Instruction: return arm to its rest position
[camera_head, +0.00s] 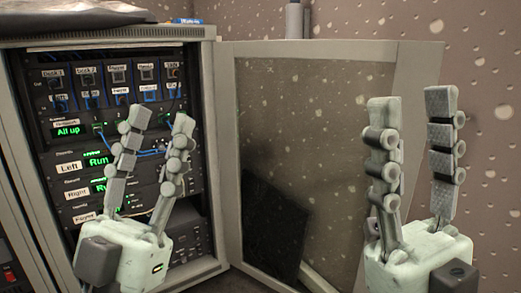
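My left gripper (160,119) points upward in front of the open equipment rack (212,150). Its two fingers stand apart with nothing between them, and they hide part of the rack's middle panels. I cannot tell how far it is from the panels. My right gripper (412,100) is upright at the right, in front of the rack's open door (330,120) and the wall. Its fingers are spread wide and empty. The rack's upper display (68,131) reads "All up" in green. A display labelled "Left" (98,160) reads "Run".
The glass-like door swings out to the right of the rack, its frame edge (418,70) close behind my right gripper. Blue cables (150,153) hang across the panels. A dark device (12,275) with red lights is at the lower left. The speckled wall (490,150) is behind.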

